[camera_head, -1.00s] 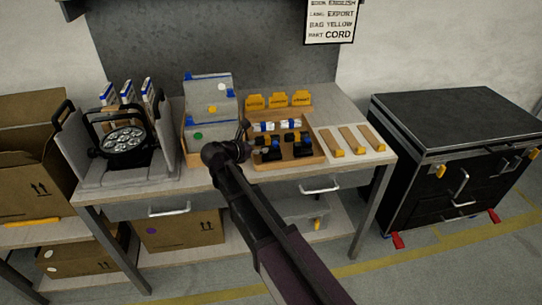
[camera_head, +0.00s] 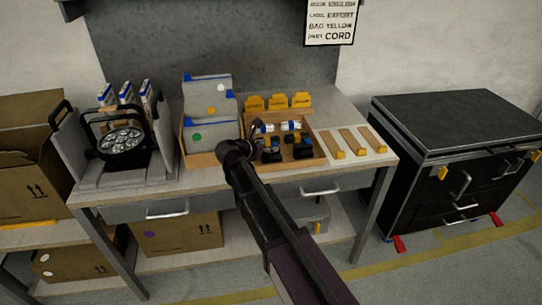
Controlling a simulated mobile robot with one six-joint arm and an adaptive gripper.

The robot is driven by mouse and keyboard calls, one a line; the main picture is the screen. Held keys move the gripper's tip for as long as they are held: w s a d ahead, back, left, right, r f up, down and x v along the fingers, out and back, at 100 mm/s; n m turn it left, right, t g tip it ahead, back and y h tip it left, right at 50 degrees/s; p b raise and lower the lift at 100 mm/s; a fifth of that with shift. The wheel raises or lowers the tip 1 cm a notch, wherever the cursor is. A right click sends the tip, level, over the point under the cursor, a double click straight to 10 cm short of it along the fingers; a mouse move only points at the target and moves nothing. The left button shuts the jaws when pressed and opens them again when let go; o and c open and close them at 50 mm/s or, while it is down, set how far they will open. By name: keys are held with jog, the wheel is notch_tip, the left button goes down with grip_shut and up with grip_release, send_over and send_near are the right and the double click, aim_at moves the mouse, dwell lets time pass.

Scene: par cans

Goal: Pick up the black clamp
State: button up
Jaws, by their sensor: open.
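Small black clamps sit in the front part of a wooden tray (camera_head: 323,160) on the workbench. One black clamp (camera_head: 272,154) with a blue part is at the front left of the tray, and another black clamp (camera_head: 303,150) is to its right. My gripper (camera_head: 257,127) is small and dark in this view, over the tray's left side, behind and above the left clamp. It is open and apart from the clamps. My arm comes up from the lower right and hides part of the tray's left edge. The fingertips are hard to make out.
Left of the tray are grey foam blocks (camera_head: 205,133) in a box and a round black lamp (camera_head: 122,141) in grey foam. Yellow tags (camera_head: 278,102) stand behind the tray. Strips on a pale board (camera_head: 327,137) lie to its right. A black case (camera_head: 455,120) stands further right.

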aim_at(273, 144)
jog(key=shift+b+x, duration=0.6)
jog(key=shift+x, duration=1.4)
jog(key=shift+a, duration=0.1)
grip_shut()
